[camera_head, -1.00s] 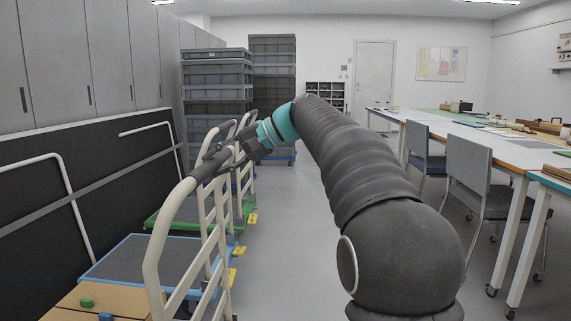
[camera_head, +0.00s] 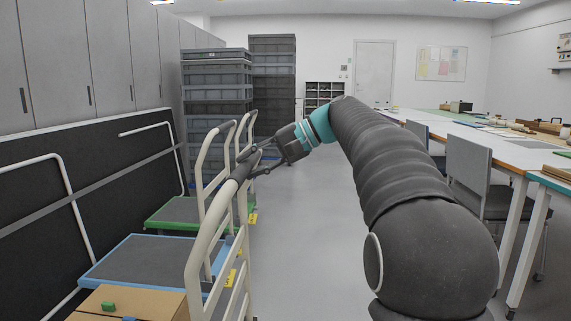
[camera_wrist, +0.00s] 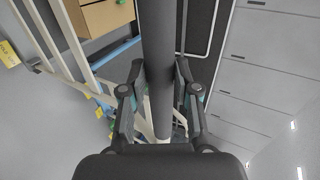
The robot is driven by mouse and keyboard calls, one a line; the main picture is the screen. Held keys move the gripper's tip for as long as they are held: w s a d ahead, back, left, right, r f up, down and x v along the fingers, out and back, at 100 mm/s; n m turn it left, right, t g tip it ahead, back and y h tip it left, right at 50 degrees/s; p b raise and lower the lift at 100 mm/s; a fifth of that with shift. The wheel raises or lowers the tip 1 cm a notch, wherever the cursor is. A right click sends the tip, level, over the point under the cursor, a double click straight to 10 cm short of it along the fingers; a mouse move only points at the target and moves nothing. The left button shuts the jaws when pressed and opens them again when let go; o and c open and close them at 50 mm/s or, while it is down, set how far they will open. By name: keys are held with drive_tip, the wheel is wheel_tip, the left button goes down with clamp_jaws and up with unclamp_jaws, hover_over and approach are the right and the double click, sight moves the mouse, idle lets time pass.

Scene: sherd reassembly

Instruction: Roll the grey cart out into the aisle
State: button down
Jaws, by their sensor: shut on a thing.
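My gripper (camera_head: 258,160) is shut around the dark grip of a push handle (camera_head: 236,178) on the nearest cart. The cart's cream tubular frame (camera_head: 197,250) stands upright at the lower left. A brown box (camera_head: 155,302) with small green and blue pieces sits low behind this handle, and its deck is out of view, so I cannot see the deck's colour. In the wrist view my fingers (camera_wrist: 160,75) lie on both sides of the dark bar (camera_wrist: 158,35), and the brown box (camera_wrist: 105,17) shows beyond it.
A blue-edged cart deck (camera_head: 150,262) and a green-edged deck (camera_head: 178,210) stand just beyond, close by. Stacked grey crates (camera_head: 218,100) stand behind them. Chairs (camera_head: 470,170) and a long table (camera_head: 500,150) line the right. The aisle floor (camera_head: 310,215) between is clear.

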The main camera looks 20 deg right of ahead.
drive_tip(key=d, duration=0.1)
drive_tip(key=s+d, duration=0.1)
drive_tip(key=d, duration=0.1)
drive_tip(key=s+d, duration=0.1)
drive_tip(key=d, duration=0.1)
drive_tip(key=shift+d+p, duration=0.2)
drive_tip(key=shift+p, duration=0.15)
drive_tip(key=shift+a+f, duration=0.1)
drive_tip(key=c, duration=0.6)
unclamp_jaws()
drive_tip(key=shift+o, duration=0.2)
drive_tip(key=p+v, duration=0.6)
drive_tip(key=v, duration=0.4)
